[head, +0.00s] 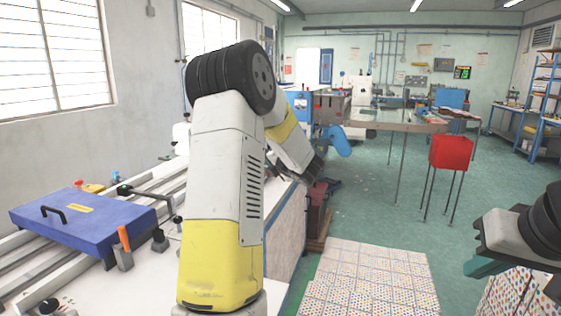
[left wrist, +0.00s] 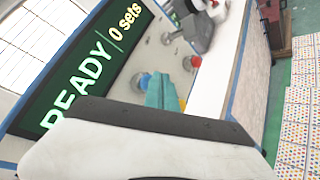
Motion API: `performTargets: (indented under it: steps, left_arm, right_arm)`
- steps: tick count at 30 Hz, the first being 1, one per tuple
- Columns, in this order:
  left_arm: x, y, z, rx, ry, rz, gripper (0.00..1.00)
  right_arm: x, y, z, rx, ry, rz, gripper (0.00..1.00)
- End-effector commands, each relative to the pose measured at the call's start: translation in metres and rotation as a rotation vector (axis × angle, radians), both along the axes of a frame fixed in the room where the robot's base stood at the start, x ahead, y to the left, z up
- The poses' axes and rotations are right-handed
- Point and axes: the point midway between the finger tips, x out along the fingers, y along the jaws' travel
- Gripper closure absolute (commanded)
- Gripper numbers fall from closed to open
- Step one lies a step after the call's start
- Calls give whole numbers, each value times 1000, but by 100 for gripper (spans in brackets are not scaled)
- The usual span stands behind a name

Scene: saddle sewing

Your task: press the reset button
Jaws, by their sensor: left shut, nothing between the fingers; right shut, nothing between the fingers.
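In the left wrist view, my left gripper's teal fingers (left wrist: 162,92) are shut and empty, pointing at a pale panel with several coloured controls. I cannot tell which is the reset button, or whether the fingers touch any. A dark screen (left wrist: 95,65) reads "READY | 0 sets". In the head view, my left arm hides this area. My right gripper (head: 484,267) is shut and empty at the right edge.
A blue case (head: 85,228) with a black handle lies over rails on the white bench at left. An orange-handled lever (head: 124,240) stands beside it. Patterned tiles (head: 370,280) cover the floor right of the bench. A red box stand (head: 450,153) is farther back.

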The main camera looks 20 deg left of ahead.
Motion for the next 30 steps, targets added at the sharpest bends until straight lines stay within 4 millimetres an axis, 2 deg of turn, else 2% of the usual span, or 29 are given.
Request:
performTargets:
  steps: [4, 17, 30]
  left_arm:
    - [0, -7, 0, 0, 0, 0, 100]
    - [1, -13, 0, -1, 0, -2, 100]
    - [3, -54, -1, -1, 2, -3, 100]
  right_arm:
    - [0, 0, 0, 0, 0, 0, 100]
    - [0, 0, 0, 0, 0, 0, 100]
    - [0, 0, 0, 0, 0, 0, 100]
